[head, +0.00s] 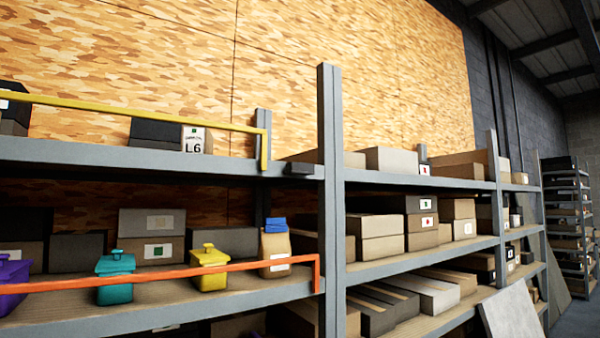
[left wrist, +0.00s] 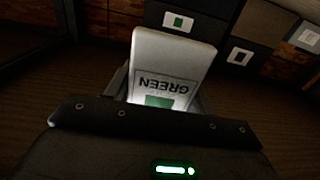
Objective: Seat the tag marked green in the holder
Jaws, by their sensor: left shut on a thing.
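A pale tag (left wrist: 172,52) with the upside-down word GREEN and a green square shows in the left wrist view. My left gripper (left wrist: 158,103) is shut on its near end; that end is partly hidden behind the dark gripper body. The head view shows neither gripper nor this tag. A small dark block (head: 298,169) sits on the upper shelf's front edge beside the upright; I cannot tell whether it is the holder. A card marked L6 (head: 194,140) with a small green square stands on the upper shelf.
Grey shelving (head: 330,180) spans the head view. A yellow rail (head: 130,109) and an orange rail (head: 160,274) run along the left bay. Teal (head: 115,277) and yellow (head: 209,268) lidded pots stand behind the orange rail. Boxes fill the right bay. A grey panel (head: 511,312) leans lower right.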

